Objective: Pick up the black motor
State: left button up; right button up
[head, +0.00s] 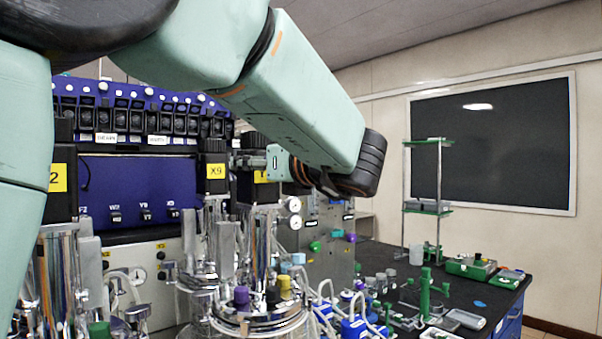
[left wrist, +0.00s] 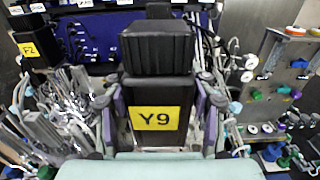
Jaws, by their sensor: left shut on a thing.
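The black motor (left wrist: 157,58) with a yellow Y9 label fills the middle of the left wrist view. My left gripper (left wrist: 158,105) has a finger on each side of it and is shut on it. In the head view my left arm crosses from the upper left, and the gripper (head: 254,160) meets the motor (head: 246,188) near its top. The motor stands upright right above a shiny metal column (head: 262,235). I cannot tell whether it is still seated there. My right gripper is not in view.
Another black motor, labelled X9 (head: 215,172), stands close to the left. A third with a yellow label (head: 59,178) is at far left. Steel vessels and tubing (head: 260,318) crowd below. A blue rack (head: 140,185) is behind. A dark bench (head: 470,292) lies right.

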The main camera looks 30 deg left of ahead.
pick_arm(q)
jog(key=shift+s+r, duration=0.15)
jog(key=shift+r, duration=0.15)
grip_shut()
jog(key=shift+r+p, duration=0.35)
jog(key=shift+p, duration=0.15)
notch_tip(320, 180, up, 9)
jog(key=p, duration=0.8)
jog(key=shift+f, duration=0.15)
jog(key=shift+r+p, duration=0.25)
jog(key=shift+p, duration=0.2)
